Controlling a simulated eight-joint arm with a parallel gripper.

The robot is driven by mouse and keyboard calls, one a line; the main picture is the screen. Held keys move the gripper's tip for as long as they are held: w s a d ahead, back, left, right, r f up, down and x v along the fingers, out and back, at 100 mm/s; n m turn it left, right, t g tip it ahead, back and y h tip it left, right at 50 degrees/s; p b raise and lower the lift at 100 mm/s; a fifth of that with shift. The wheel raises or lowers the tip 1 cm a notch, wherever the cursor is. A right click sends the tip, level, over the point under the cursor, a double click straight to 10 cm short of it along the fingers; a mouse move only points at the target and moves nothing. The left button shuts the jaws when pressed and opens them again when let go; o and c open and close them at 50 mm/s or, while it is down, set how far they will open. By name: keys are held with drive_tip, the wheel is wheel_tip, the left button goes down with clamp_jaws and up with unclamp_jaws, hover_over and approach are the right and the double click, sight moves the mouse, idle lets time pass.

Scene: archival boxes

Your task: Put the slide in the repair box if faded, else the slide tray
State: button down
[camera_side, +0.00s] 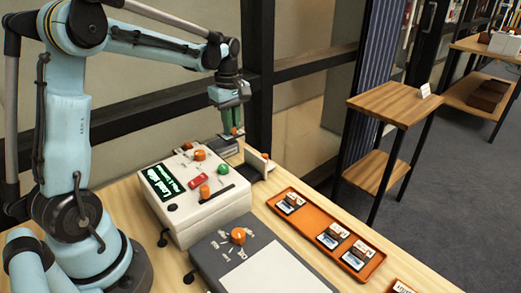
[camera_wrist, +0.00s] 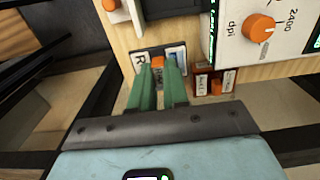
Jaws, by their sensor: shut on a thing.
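My gripper (camera_side: 232,130) is low over the table behind the white scanner. In the wrist view its green fingers (camera_wrist: 160,68) are shut on the orange knob of a slide (camera_wrist: 178,54). The slide is dark-edged, with a white part bearing a letter R and a pale blue picture. Its fading cannot be judged. The orange slide tray (camera_side: 309,217) lies at the front right with three black-framed slides in it, one apart and two close together. A grey block (camera_side: 222,148) is just below my gripper. I cannot tell which thing is the repair box.
The white scanner (camera_side: 225,210) has a green-lit screen and several knobs; its dpi dial (camera_wrist: 259,27) shows in the wrist view. A grey device (camera_side: 215,262) with an orange knob stands before it. A small labelled brown piece (camera_wrist: 214,82) is beside the slide. Dark frame bars stand behind.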

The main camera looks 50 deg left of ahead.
sight(222, 133)
drive_tip(key=shift+w+a+f, duration=0.15)
drive_tip(key=shift+a+f, duration=0.7)
drive_tip(key=shift+a, duration=0.25)
drive_tip(key=shift+w+a+f, duration=0.1)
drive_tip(key=shift+a+f, duration=0.75)
drive_tip(key=shift+a, duration=0.25)
drive_tip(key=shift+w+a+f, duration=0.15)
drive_tip(key=shift+a+f, duration=0.7)
drive_tip(key=shift+a, duration=0.25)
drive_tip(key=shift+f, duration=0.15)
drive_tip(key=shift+f, duration=0.75)
drive_tip(key=shift+f, duration=0.75)
drive_tip(key=shift+f, duration=0.35)
drive_tip(key=c, duration=1)
unclamp_jaws()
drive_tip(key=shift+c, duration=0.2)
